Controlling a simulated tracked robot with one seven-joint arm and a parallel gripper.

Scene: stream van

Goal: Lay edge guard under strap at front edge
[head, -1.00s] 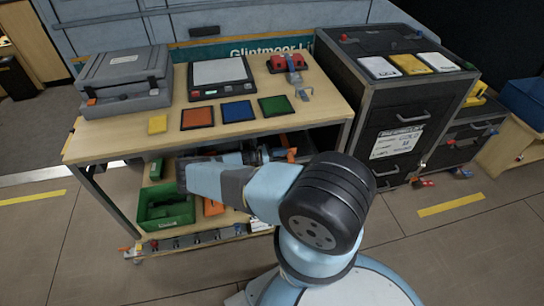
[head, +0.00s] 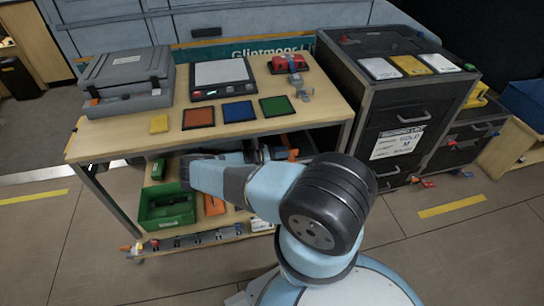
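No edge guard can be made out for certain. On the right of the wooden bench top (head: 240,142), a red block (head: 288,63) has a blue-grey band across it that looks like a strap. A small grey piece (head: 303,95) lies in front of it near the bench's right end. My arm reaches left from the black joint, in front of the bench, and folds back over the lower shelf. My gripper (head: 272,154) seems to be at the shelf's back right, near a small orange item (head: 293,155). My arm largely hides it, so its fingers and any hold do not show.
A green bin (head: 166,208) sits on the lower shelf. Black flight cases (head: 405,100) stand close on the right.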

